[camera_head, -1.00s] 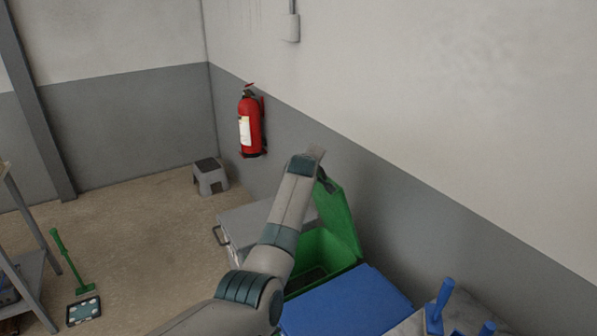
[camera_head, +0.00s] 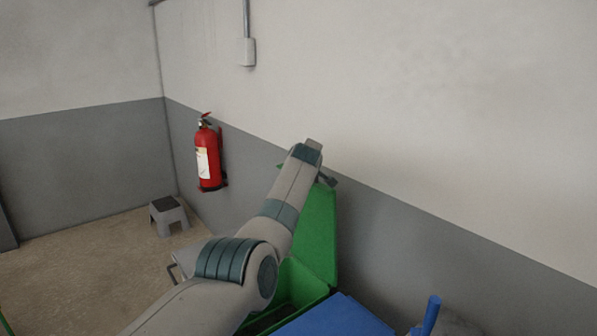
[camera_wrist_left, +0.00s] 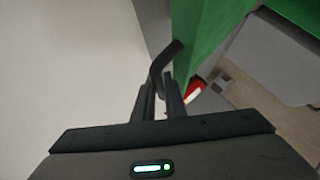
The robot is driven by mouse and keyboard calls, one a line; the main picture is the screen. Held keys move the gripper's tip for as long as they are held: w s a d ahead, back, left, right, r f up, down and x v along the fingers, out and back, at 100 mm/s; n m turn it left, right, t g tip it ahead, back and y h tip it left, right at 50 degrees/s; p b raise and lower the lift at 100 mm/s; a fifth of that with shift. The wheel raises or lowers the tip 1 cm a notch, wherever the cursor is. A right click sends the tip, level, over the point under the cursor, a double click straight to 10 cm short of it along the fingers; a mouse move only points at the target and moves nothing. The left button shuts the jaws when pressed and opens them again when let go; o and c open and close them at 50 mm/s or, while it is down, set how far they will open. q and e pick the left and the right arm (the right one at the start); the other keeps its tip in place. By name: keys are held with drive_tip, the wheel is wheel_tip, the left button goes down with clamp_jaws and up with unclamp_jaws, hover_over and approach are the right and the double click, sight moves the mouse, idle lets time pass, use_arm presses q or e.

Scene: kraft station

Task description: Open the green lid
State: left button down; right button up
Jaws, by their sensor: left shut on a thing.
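The green lid (camera_head: 317,232) stands raised, close to upright, at the back of the green bin (camera_head: 309,288), whose inside shows partly below it. My left arm crosses in front and hides part of the lid and bin. My left gripper (camera_head: 327,180) is at the lid's top edge, mostly hidden behind my wrist. In the left wrist view my left gripper (camera_wrist_left: 163,88) is shut on a dark bent handle (camera_wrist_left: 164,63) beside the green lid (camera_wrist_left: 206,30). My right gripper is not in view.
A blue lid (camera_head: 336,316) lies flat to the right of the green bin. The wall (camera_head: 420,235) rises close behind the bins. A fire extinguisher (camera_head: 209,158) hangs on the wall, and a grey step stool (camera_head: 168,215) stands on open floor at left.

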use_arm(q)
drive_tip(key=shift+w, duration=0.1)
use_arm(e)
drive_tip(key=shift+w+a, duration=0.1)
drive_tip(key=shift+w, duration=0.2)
use_arm(q)
drive_tip(key=shift+r, duration=0.1)
drive_tip(key=c, duration=1.8)
unclamp_jaws()
drive_tip(key=shift+s+d+f, duration=0.1)
drive_tip(key=shift+s+f, duration=0.1)
drive_tip(key=shift+s, duration=0.05)
